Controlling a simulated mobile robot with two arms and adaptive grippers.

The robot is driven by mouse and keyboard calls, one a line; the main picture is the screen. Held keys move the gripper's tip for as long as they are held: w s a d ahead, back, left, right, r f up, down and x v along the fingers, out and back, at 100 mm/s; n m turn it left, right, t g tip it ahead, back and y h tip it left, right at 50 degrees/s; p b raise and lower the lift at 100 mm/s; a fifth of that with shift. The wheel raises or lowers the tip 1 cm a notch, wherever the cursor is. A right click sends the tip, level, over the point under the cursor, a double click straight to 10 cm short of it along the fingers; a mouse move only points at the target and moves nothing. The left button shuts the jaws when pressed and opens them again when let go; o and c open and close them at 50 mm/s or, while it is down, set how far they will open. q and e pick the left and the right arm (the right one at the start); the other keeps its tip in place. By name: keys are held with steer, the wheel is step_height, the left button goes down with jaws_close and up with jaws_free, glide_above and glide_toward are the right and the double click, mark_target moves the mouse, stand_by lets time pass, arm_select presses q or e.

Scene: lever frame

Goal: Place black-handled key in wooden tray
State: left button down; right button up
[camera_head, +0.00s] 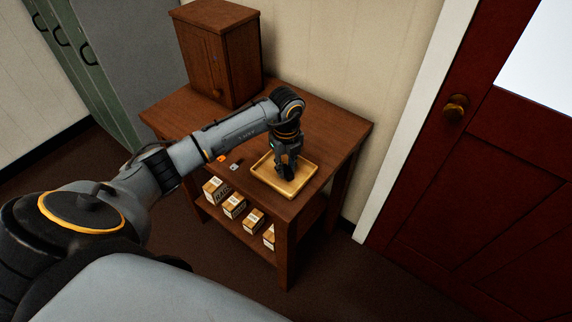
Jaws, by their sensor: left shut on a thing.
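The wooden tray (306,181) is a shallow, light yellow-brown tray on the right front part of the brown table. My left gripper (286,176) points down over the tray, with its fingertips low above or at its floor. It is shut on a small dark thing, which fits the black-handled key, but the dark fingers hide most of it. I cannot tell whether the key touches the tray. My right gripper is not in view.
A small orange item (222,158) and a small grey item (235,167) lie on the table (339,131) left of the tray. A wooden cabinet (214,55) stands at the back left. Several boxes (234,206) sit on the lower shelf. A red door (455,190) is at right.

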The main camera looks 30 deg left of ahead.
mark_target(286, 169)
arm_select(q)
steer(key=shift+f, duration=0.1)
steer(key=c, duration=1.2)
jaws_free()
steer(key=shift+r, duration=0.3)
step_height(286, 169, up, 12)
steer(key=shift+f+b, duration=0.15)
steer(key=shift+b, duration=0.9)
